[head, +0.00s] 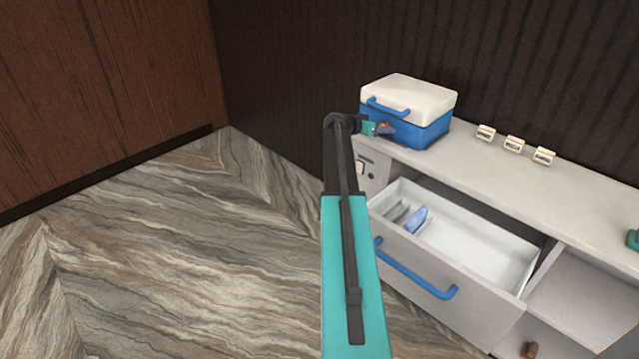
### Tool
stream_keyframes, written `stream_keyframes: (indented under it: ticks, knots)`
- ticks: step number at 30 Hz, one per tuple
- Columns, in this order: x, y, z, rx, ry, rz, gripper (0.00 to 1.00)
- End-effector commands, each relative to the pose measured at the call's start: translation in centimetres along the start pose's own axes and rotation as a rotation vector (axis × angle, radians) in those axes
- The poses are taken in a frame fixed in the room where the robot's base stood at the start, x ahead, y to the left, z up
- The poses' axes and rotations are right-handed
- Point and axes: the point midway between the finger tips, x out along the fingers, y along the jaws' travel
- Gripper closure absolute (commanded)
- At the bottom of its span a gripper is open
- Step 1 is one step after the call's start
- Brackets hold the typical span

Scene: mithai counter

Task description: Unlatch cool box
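The cool box (428,133) has a blue body, a white lid (408,92) and a blue handle (387,108) on its front. It stands at the left end of the counter, and its lid looks closed. My gripper (385,128) is at the front left of the box, just below the handle. A small orange and purple part shows at the gripper's tip; I cannot tell whether it is the latch or part of the gripper. The fingers are too small to tell whether they are open or touching the box.
Three small label signs (514,143) stand on the counter (490,165) right of the box. Below, a drawer (470,235) with a blue handle is pulled open, with grey and blue items inside. A teal object (633,240) sits at the right edge. The floor at left is clear.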

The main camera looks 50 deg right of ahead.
Motion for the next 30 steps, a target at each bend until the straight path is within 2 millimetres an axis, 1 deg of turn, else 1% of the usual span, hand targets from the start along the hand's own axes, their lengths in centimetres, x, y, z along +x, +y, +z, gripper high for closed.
stream_keyframes:
  ticks: [1,11,30]
  knots:
    - [-0.8,-0.1,0.3,-0.001,0.002,-0.003,0.48]
    - [-4.7,0.0,0.3,-0.004,0.002,-0.001,0.48]
    - [-13.1,-0.1,0.3,-0.005,0.002,-0.001,0.48]
